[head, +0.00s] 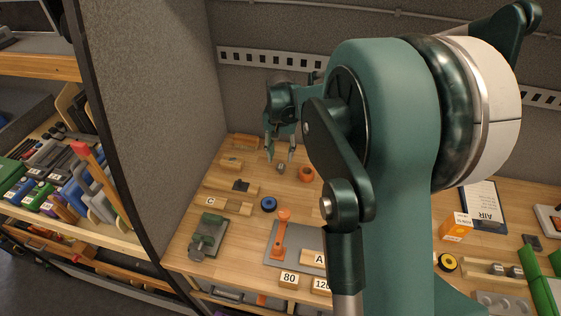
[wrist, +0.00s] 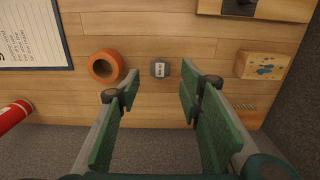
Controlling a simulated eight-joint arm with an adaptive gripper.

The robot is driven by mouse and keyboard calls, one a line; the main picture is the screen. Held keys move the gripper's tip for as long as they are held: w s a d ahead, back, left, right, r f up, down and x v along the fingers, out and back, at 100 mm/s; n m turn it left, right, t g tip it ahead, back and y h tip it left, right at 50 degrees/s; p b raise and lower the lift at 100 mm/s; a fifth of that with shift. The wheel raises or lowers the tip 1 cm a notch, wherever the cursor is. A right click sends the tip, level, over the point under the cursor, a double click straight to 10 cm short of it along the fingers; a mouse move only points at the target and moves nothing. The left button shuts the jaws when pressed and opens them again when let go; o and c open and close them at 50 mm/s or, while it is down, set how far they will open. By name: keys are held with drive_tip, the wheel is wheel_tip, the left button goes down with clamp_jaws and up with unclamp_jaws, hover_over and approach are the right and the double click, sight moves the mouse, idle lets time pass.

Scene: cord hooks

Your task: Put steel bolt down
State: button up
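A small dark grey piece with a white label, which looks like the steel bolt (wrist: 160,69), sits on the wooden bench. It also shows in the head view (head: 281,168), just below my fingertips. My gripper (head: 281,156) points down near the back of the bench, with its fingers spread. In the wrist view my gripper (wrist: 160,88) shows an empty gap, and the grey piece appears just beyond the fingertips, centred between them. No contact between fingers and piece is visible. The label is too small to read.
An orange ring (wrist: 105,66) lies left of the grey piece in the wrist view; a wooden block with blue marks (wrist: 263,66) lies right. A blue ring (head: 269,204) and a grey vise-like tool (head: 207,236) are nearer the front. A clipboard (head: 482,210) lies at right. Bare wood surrounds the grey piece.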

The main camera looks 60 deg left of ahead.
drive_tip(key=shift+r, duration=2.85)
drive_tip(key=shift+w, duration=0.1)
